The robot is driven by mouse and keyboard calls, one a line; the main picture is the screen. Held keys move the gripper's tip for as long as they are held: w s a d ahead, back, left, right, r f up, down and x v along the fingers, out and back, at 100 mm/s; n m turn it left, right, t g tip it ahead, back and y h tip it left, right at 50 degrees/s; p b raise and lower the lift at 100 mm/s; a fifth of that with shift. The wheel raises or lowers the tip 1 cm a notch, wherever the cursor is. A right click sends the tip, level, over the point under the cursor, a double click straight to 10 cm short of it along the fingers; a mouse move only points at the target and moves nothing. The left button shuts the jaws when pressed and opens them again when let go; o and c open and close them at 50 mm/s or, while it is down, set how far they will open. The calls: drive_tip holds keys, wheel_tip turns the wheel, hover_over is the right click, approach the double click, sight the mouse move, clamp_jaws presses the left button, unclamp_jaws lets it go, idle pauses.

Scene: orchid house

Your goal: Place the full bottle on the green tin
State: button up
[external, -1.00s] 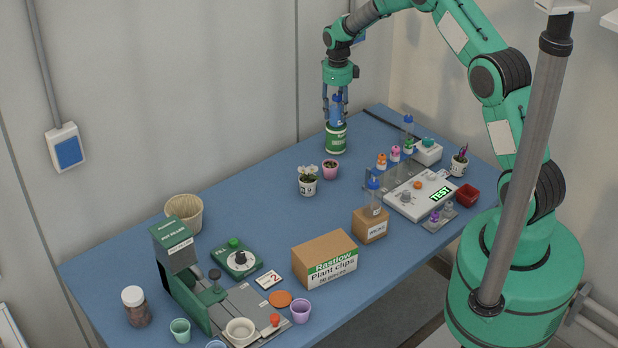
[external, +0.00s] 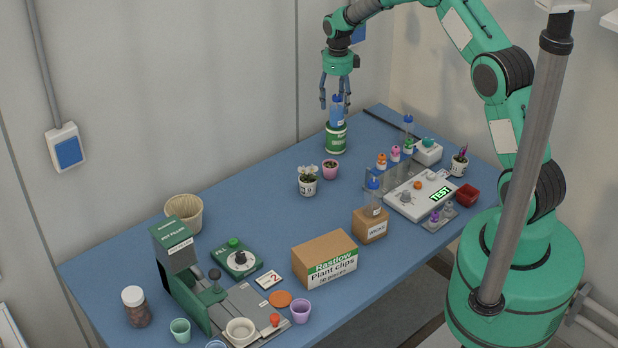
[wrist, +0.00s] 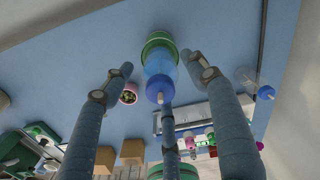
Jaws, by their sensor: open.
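The full bottle (external: 337,111), blue with a blue cap, stands upright on top of the green tin (external: 336,139) at the back of the table. In the wrist view the bottle (wrist: 158,70) shows with the green tin (wrist: 159,40) beyond it. My gripper (external: 336,103) is open, with its fingers spread around and above the bottle's upper part. In the wrist view the fingers are apart from the bottle, and nothing is held.
A pink pot (external: 330,169) and a white pot with a plant (external: 308,181) stand in front of the tin. A rack of small capped bottles (external: 388,176) and a white TEST device (external: 419,195) are to the right. A cardboard box (external: 325,259) is nearer the front.

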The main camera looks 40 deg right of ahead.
wheel_tip(320, 180, up, 8)
drive_tip(key=shift+r, duration=0.1)
idle(0.5)
drive_tip(key=shift+r, duration=0.1)
drive_tip(key=shift+s+a+r, duration=0.1)
drive_tip(key=shift+r, duration=0.15)
drive_tip(key=s+a+r+n+t, duration=0.1)
drive_tip(key=s+a+r+n, duration=0.3)
drive_tip(key=s+r+n, duration=0.55)
drive_tip(key=s+a+r+n+t, duration=0.2)
drive_tip(key=s+a+r+n, duration=0.25)
drive_tip(key=s+r, duration=0.85)
drive_tip(key=s+a+r+n+t, duration=0.1)
drive_tip(key=s+a+n, duration=0.1)
drive_tip(key=s+n, duration=0.6)
drive_tip(key=s+a+r+n+t, duration=0.1)
drive_tip(key=s+a+n, duration=0.2)
drive_tip(key=s+n, duration=0.5)
drive_tip(key=s, duration=1.2)
drive_tip(key=shift+s+a+r+n+t, duration=0.15)
drive_tip(key=shift+s+r+n+t, duration=0.1)
drive_tip(key=shift+n+t, duration=0.05)
